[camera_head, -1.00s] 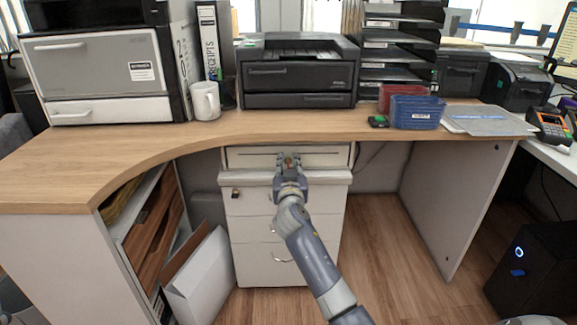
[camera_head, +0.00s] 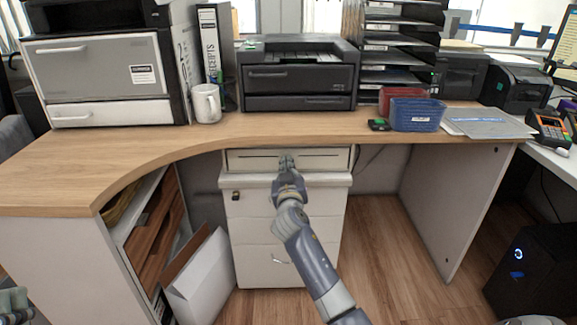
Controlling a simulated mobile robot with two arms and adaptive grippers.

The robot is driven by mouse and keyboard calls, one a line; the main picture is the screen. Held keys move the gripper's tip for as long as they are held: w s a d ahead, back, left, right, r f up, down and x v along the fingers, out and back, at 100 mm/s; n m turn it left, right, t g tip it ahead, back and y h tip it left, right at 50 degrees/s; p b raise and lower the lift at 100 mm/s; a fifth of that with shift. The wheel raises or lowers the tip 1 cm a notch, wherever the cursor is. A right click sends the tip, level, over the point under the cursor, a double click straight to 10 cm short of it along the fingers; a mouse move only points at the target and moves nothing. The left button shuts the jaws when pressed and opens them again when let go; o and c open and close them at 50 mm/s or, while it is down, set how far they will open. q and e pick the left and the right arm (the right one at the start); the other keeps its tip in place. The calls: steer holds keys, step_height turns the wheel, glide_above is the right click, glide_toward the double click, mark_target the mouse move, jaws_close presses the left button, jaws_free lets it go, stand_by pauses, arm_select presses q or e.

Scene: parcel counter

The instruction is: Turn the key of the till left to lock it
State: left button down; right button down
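The till (camera_head: 328,160) is a shallow cream drawer unit under the counter, on top of the white drawer cabinet, and it looks closed. My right gripper (camera_head: 287,162) reaches the middle of the till's front from below, its fingers close together there. The key is hidden by the fingers, which appear closed around it; its angle cannot be read. Part of my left gripper (camera_head: 15,302) shows at the bottom left corner, cut off by the frame, away from the till.
The wooden counter (camera_head: 250,128) overhangs the till. The drawer cabinet (camera_head: 245,233) has a small dark lock (camera_head: 236,196) at its upper left. An open white box (camera_head: 203,280) stands left of it.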

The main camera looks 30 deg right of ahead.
arm_select(q)
steer(key=w+f+g+y+p, duration=0.1)
steer(key=w+f+g, duration=0.1)
steer(key=f, duration=0.4)
steer(key=w+f+g+y+p, duration=0.1)
steer(key=w+f+g, duration=0.2)
steer(key=f+g, duration=0.2)
steer(key=shift+a+f+p, duration=0.15)
steer(key=shift+f+p, duration=0.2)
steer(key=shift+f, duration=0.05)
arm_select(e)
steer(key=shift+w+a+f+n, duration=0.1)
steer(key=shift+n, duration=1.45)
steer(key=shift+w+a+f+n, duration=0.1)
steer(key=shift+f+n, duration=0.05)
steer(key=shift+n, duration=1.45)
steer(key=shift+a+f+n, duration=0.1)
steer(key=shift+n, duration=1.45)
steer(key=c, duration=1.8)
jaws_free()
steer(key=shift+c, duration=0.2)
arm_select(q)
steer(key=shift+g, duration=0.3)
arm_select(e)
steer(key=v, duration=1.2)
